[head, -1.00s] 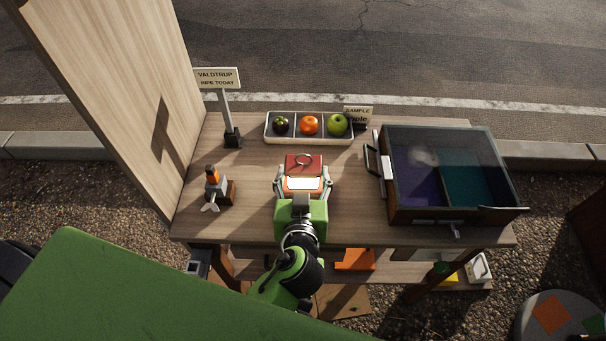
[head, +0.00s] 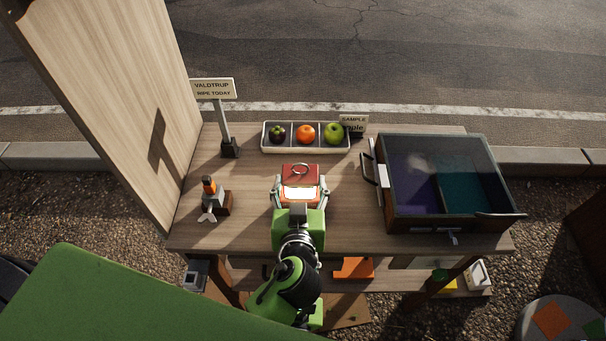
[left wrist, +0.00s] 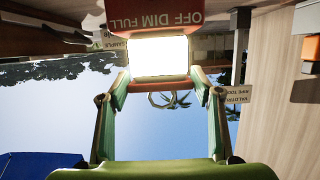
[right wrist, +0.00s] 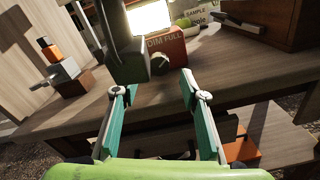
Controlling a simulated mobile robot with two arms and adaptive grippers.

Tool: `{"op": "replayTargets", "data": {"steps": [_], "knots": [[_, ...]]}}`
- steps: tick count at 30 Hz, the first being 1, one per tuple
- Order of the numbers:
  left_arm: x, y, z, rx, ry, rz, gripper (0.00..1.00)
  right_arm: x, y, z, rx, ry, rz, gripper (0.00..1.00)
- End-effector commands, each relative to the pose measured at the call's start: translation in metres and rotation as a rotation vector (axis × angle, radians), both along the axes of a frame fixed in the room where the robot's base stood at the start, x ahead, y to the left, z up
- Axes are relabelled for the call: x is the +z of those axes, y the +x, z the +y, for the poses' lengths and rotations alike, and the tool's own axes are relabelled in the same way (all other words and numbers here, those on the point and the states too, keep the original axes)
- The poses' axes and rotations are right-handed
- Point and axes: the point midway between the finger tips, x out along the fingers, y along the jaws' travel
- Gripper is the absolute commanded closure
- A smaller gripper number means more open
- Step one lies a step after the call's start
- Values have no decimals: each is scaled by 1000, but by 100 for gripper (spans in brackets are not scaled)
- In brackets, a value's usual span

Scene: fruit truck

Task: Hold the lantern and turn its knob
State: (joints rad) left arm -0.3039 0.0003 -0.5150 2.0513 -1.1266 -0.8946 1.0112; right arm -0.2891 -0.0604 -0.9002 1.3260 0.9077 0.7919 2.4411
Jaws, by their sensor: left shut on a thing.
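The lantern (head: 301,173) is a red box with a bright white panel and a ring on top, upright at the middle of the counter. My left gripper (head: 299,193) is shut on it, one finger on each side. In the left wrist view the lit panel (left wrist: 158,56) sits between the fingers, below a red "OFF DIM FULL" label. In the right wrist view a grey knob (right wrist: 158,65) shows on the red base, partly beside my dark left gripper. My right gripper (right wrist: 160,92) is open and empty, its fingertips short of the knob. The head view does not show it.
A divided tray (head: 305,149) of fruit stands behind the lantern. A large glass-topped case (head: 386,205) is at the right. A small grey and orange thing (head: 213,198) and a sign (head: 213,89) stand at the left. The counter around the lantern is clear.

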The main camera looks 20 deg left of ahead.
Motion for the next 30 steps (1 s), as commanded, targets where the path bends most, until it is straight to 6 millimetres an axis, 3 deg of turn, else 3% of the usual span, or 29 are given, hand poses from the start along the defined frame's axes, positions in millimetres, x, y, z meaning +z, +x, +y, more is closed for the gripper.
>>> {"op": "replayTargets", "data": {"steps": [1,2,3,17,30], "knots": [[0,0,0,0,0,1,69,0,0,0,0,0,0,60],[0,0,0,0,0,1,34,0,0,0,0,0,0,60],[0,0,0,0,0,1,23,0,0,0,0,0,0,60],[1,-7,-3,-1,-2,3,22,0,0,0,0,0,0,60],[25,-83,-24,0,-2,5,22,0,0,0,0,1,0,60]]}}
